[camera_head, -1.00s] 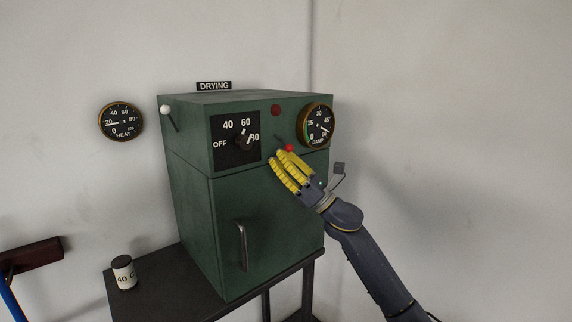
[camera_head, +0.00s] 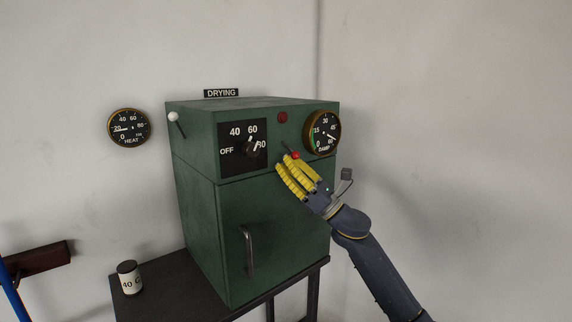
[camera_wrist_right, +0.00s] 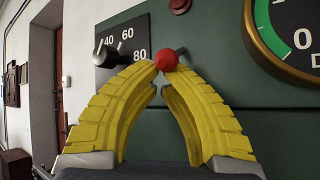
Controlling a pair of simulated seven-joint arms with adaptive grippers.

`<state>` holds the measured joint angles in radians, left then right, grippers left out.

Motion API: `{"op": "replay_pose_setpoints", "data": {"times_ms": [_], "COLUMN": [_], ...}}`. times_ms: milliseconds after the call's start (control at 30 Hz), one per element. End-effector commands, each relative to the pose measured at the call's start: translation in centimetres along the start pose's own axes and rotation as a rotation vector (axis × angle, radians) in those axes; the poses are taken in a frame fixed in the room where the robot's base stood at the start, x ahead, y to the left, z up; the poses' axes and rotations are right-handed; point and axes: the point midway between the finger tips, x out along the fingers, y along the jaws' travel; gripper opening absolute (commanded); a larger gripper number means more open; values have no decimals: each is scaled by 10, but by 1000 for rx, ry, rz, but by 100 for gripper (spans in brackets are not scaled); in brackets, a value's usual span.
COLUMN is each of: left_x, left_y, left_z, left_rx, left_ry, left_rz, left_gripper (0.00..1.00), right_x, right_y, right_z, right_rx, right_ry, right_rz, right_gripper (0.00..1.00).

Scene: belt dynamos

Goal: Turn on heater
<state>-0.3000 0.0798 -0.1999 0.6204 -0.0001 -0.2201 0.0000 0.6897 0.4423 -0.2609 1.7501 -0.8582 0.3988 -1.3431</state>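The heater appears to be the green cabinet (camera_head: 272,215) under a DRYING sign (camera_head: 221,93). Its black dial plate reads OFF, 40, 60, 80, and its knob (camera_head: 251,148) points up and right, between 60 and 80. A small lever with a red ball tip (camera_head: 296,155) sticks out below a dark red lamp (camera_head: 283,117). My right gripper (camera_head: 284,160) has yellow fingers drawn together at the red ball. In the wrist view the ball (camera_wrist_right: 167,60) shows at the nearly meeting fingertips; I cannot tell if they grip it. My left gripper is not in view.
A white-tipped lever (camera_head: 174,117) is on the cabinet's left. A HEAT gauge (camera_head: 129,127) hangs on the wall, and a DAMP gauge (camera_head: 322,133) is at the cabinet's right. A can (camera_head: 129,278) stands on the dark table (camera_head: 165,300). The door handle (camera_head: 248,250) is below.

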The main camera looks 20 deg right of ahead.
Motion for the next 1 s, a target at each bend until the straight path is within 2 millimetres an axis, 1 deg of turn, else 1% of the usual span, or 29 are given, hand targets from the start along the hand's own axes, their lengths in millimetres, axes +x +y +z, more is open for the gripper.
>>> {"op": "replay_pose_setpoints", "data": {"times_ms": [467,1000], "left_x": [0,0], "left_y": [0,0], "left_z": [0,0], "left_rx": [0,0], "left_ry": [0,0], "left_rz": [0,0], "left_gripper": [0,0], "right_x": [-1,5], "right_y": [4,14], "right_z": [8,31], "right_rx": [-2,-2], "right_ry": [0,1], "right_rz": [0,1], "right_gripper": [0,0]}}
